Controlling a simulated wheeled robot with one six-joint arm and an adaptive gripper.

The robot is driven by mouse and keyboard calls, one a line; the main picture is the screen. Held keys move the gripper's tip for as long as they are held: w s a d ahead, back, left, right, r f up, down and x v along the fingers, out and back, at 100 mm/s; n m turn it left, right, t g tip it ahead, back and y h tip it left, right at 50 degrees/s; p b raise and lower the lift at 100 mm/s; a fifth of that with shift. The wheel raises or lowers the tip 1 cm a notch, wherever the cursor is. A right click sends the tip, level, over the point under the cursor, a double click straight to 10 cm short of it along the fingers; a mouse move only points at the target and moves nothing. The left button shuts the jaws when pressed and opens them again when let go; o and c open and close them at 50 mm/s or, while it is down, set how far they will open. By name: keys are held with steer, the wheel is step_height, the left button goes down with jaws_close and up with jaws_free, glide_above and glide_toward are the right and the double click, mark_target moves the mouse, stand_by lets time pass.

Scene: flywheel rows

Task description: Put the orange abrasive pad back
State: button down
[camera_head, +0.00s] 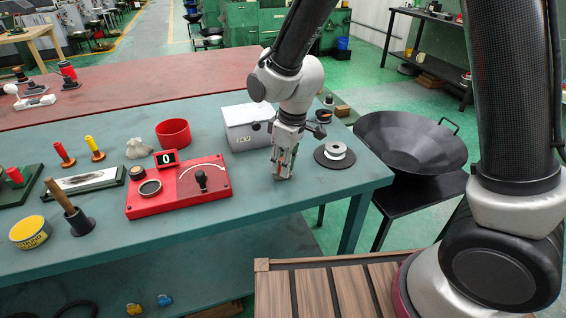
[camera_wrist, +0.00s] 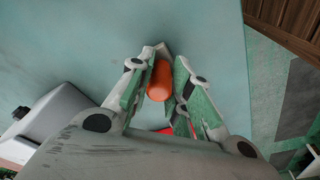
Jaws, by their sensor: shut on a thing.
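My gripper (camera_head: 283,170) is over the green-blue table near its right end, pointing down, with its fingertips close to the tabletop. In the wrist view, the fingers of my gripper (camera_wrist: 160,88) are closed around the orange abrasive pad (camera_wrist: 159,80). The pad looks like a rounded orange block with a small grey part beside its far end. Whether it touches the table is unclear. In the head view the fingers mostly hide it.
A grey-white box (camera_head: 245,127) stands just left of my gripper, and a spool on a black disc (camera_head: 335,154) lies to the right. A red panel with a dial (camera_head: 178,188) is farther left. A black pan (camera_head: 410,142) sits beyond the table's right edge. The front table strip is clear.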

steer(key=c, duration=1.3)
jaws_free()
steer(key=shift+f, duration=0.1)
step_height(320, 180, up, 12)
steer(key=d, duration=0.2)
steer(key=d+r+m, duration=0.2)
steer(key=d+r, duration=0.2)
steer(key=d, duration=0.3)
steer(key=s+d+r+m+t, duration=0.1)
steer(key=s+d+r+m, duration=0.1)
steer(key=s+d, duration=0.3)
steer(key=s+d+r+m+t+h, duration=0.1)
steer(key=s+d+m, duration=0.3)
steer(key=d, duration=0.6)
steer(key=s+d+r+m+t, duration=0.1)
steer(key=s+d+r+m, duration=0.2)
steer(key=s+d, duration=0.4)
steer(key=shift+s+d+r+m+h, duration=0.15)
steer(key=shift+d+m, duration=0.15)
steer(key=shift+d, duration=0.15)
steer(key=shift+s+d+r+m+h, duration=0.1)
steer(key=shift+d+m+h, duration=0.05)
steer(key=shift+d+m, duration=0.2)
